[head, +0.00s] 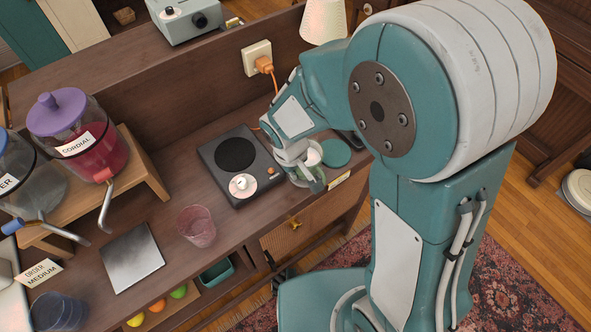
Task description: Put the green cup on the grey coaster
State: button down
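The grey coaster (132,258), a square flat plate, lies bare on the wooden counter at the left front. My gripper (308,174) is pointed down near the counter's front edge, right of the black hot plate. A pale greenish clear cup (295,180) shows partly behind and between the gripper's fingers. My fingers and wrist hide much of it. I cannot tell whether the fingers touch it or whether it stands on the counter.
A pink cup (196,228) stands between the coaster and the hot plate (238,160). A blue cup (58,314) is at the lower left. A teal round coaster (336,153) lies beside my gripper. Drink dispensers (80,140) with projecting taps stand on a wooden riser behind the coaster.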

jog(key=shift+f, duration=0.1)
jog(key=c, duration=0.8)
grip_release()
jog(key=shift+a, duration=0.1)
notch_tip(320, 180, up, 12)
jog(key=s+a, duration=0.1)
jog(key=s+d+r+m+t, duration=0.2)
jog(key=s+d+r+m, duration=0.1)
jog(key=s+d+r, duration=0.2)
jog(key=s+d+r+m+t+y, duration=0.1)
jog(key=s+d+r+m+t, duration=0.1)
jog(key=d, duration=0.7)
notch_tip(320, 180, up, 4)
jog(key=s+m, duration=0.1)
jog(key=s, duration=0.1)
jog(key=shift+s+d+m+t, duration=0.4)
jog(key=shift+f, duration=0.1)
